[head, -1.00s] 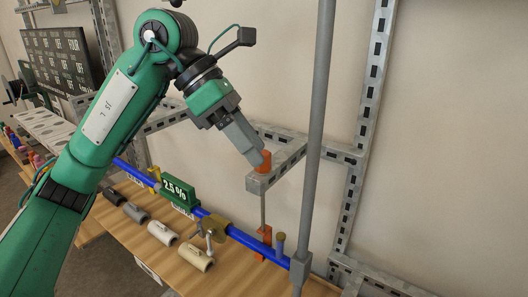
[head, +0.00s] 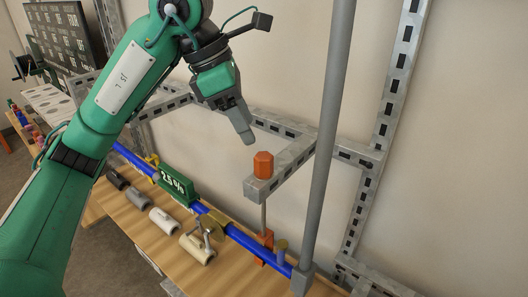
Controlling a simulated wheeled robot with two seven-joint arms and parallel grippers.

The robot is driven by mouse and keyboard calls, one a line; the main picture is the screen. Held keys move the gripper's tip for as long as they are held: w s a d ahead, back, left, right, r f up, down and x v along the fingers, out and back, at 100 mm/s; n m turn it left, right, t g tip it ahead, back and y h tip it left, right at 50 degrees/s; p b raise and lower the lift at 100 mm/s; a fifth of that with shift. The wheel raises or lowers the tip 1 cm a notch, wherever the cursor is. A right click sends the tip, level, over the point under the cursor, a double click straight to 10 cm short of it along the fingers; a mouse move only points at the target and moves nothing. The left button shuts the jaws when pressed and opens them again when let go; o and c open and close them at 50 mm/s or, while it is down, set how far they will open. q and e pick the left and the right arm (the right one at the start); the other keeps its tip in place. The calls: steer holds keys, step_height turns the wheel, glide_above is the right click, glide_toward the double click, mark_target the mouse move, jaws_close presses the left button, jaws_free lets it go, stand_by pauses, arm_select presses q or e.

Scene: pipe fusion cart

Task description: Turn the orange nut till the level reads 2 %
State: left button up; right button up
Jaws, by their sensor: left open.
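The orange nut (head: 263,165) stands on the end of a grey slotted bracket arm (head: 292,163), with a thin rod going down below it. My left gripper (head: 248,138) is open, above and left of the nut, apart from it and holding nothing. The green level display (head: 177,186) on the blue pipe (head: 244,238) reads 2.5 %. My right gripper does not show.
A grey upright pole (head: 328,150) stands close to the right of the nut. Several short pipe pieces (head: 163,221) lie on the wooden bench (head: 135,222). A slotted metal frame (head: 385,120) stands along the wall.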

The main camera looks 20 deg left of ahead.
mark_target(263, 155)
arm_select(q)
steer(key=p+x, duration=0.2)
steer(key=x, duration=0.5)
steer(key=shift+w+d+f, duration=0.15)
steer(key=shift+f, duration=0.2)
steer(key=shift+w+d+f, duration=0.15)
steer(key=shift+d+f, duration=0.05)
steer(key=shift+f, duration=0.3)
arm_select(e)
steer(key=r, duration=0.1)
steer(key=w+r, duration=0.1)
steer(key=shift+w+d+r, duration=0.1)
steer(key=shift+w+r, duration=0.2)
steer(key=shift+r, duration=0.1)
